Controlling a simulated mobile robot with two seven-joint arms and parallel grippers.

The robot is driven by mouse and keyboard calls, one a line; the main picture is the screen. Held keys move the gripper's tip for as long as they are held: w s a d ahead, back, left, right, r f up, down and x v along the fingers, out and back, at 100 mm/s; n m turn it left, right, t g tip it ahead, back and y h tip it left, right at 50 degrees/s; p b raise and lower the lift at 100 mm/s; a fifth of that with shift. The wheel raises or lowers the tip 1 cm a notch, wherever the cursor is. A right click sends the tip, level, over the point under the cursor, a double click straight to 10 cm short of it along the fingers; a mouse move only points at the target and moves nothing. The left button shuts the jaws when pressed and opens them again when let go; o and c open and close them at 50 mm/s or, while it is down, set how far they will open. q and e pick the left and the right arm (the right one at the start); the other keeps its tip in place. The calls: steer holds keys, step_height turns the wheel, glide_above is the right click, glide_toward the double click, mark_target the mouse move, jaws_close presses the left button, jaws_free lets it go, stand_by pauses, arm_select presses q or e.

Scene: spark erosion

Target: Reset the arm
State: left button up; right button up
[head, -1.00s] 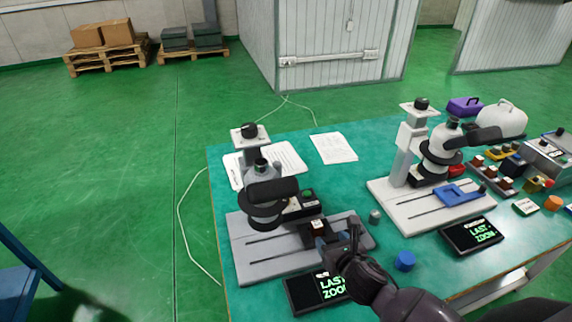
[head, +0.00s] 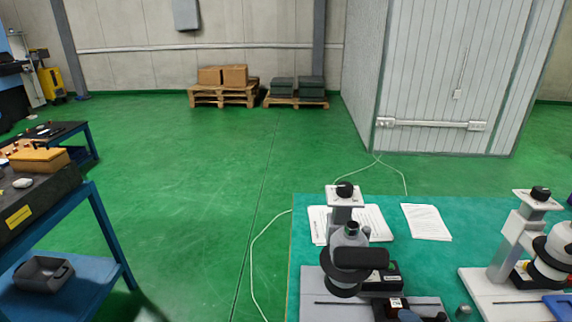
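Neither of my grippers shows in the head view now. At the bottom right a grey microscope (head: 346,258) stands on a green-topped table (head: 310,212). A small dark block with a white-marked top (head: 396,303) sits on the microscope's base near the bottom edge. A second, white microscope (head: 508,245) is partly cut off at the right edge. The front part of the table is out of view.
Papers (head: 426,221) lie at the table's back. A blue-framed cart (head: 105,230) with a grey bin (head: 44,274) stands at left. Pallets with boxes (head: 223,93) are by the far wall. A cable (head: 254,262) runs over the open green floor between cart and table.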

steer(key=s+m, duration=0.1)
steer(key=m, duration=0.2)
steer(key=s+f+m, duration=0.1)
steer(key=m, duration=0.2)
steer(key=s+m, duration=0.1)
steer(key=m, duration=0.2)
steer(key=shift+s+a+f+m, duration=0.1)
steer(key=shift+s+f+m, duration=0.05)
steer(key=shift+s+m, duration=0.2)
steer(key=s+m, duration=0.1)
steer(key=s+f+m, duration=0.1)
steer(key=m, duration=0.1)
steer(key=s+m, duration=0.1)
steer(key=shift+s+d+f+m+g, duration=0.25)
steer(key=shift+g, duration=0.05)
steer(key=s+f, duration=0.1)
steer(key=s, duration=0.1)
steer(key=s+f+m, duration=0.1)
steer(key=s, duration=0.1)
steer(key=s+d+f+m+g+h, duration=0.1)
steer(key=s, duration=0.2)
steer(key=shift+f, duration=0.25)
